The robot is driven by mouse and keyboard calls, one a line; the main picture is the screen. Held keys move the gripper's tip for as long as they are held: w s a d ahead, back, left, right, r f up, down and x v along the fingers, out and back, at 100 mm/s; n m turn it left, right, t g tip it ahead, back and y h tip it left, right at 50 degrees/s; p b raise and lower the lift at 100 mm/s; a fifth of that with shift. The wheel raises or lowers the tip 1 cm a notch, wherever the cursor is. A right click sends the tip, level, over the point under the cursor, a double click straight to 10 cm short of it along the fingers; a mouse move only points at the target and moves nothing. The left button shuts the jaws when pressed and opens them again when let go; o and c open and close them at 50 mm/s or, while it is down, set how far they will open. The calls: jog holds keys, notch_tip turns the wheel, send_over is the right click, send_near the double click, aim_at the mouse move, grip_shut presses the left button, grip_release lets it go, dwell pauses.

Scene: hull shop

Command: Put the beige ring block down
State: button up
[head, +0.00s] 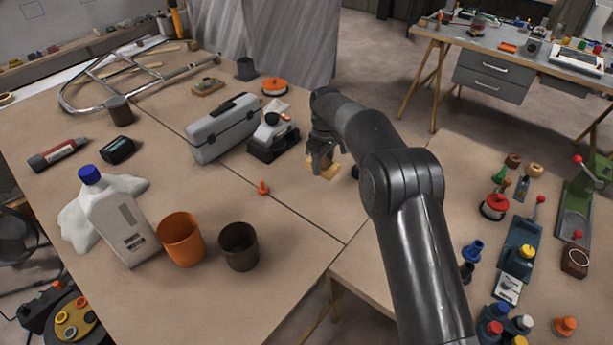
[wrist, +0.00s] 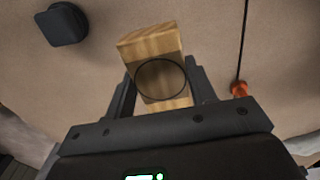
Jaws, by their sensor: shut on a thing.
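The beige ring block (head: 327,170) is a wooden block held at the end of my arm. In the wrist view the beige ring block (wrist: 152,42) sits between the two fingers, with a thin dark ring on its near face. My gripper (head: 321,152) is shut on it, over the table near its right edge. My gripper also shows in the wrist view (wrist: 160,82). The block looks close to the tabletop; I cannot tell if it touches.
A dark rounded object (wrist: 62,24) lies near the block. A small orange peg (head: 263,187) stands to the left, also in the wrist view (wrist: 239,90). A grey toolbox (head: 224,128) and a black-based device (head: 272,140) stand further left. Bare tabletop (head: 300,215) lies in front.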

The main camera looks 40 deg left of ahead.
send_over(307, 182)
notch_tip(307, 182, down, 3)
jog(key=shift+s+f, duration=0.1)
jog(key=shift+f, duration=2)
jog(key=shift+f, duration=0.1)
jog(key=o, duration=1)
